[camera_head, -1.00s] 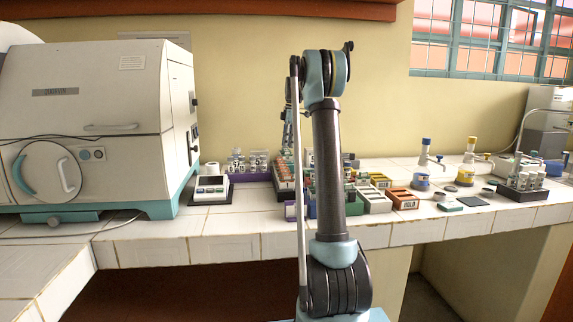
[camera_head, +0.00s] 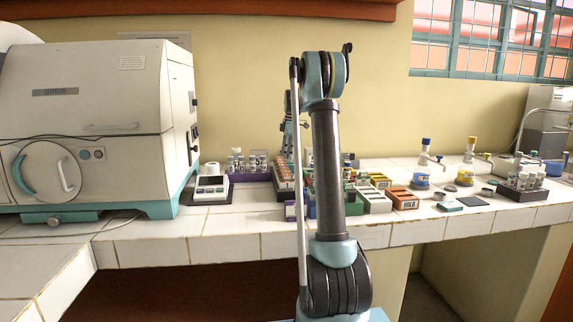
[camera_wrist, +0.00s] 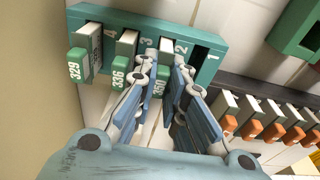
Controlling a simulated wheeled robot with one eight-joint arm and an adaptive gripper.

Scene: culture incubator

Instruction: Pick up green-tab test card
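In the wrist view, a teal rack (camera_wrist: 215,38) with numbered slots holds three white cards with green tabs. The tabs read 329 (camera_wrist: 76,70), 336 (camera_wrist: 119,70) and 350 (camera_wrist: 159,84). My gripper (camera_wrist: 166,62) is open, with one finger on each side of the 350 card. I cannot tell whether either finger touches it. The slot by number 1 looks empty. In the head view my arm covers much of the rack area, and the gripper's fingers cannot be made out there.
Several orange-tab cards (camera_wrist: 272,131) stand in a dark rack close to the right finger. Another green holder (camera_wrist: 298,28) is at the upper right. In the head view, an orange box (camera_head: 402,199), bottles and a large incubator (camera_head: 95,125) share the tiled bench.

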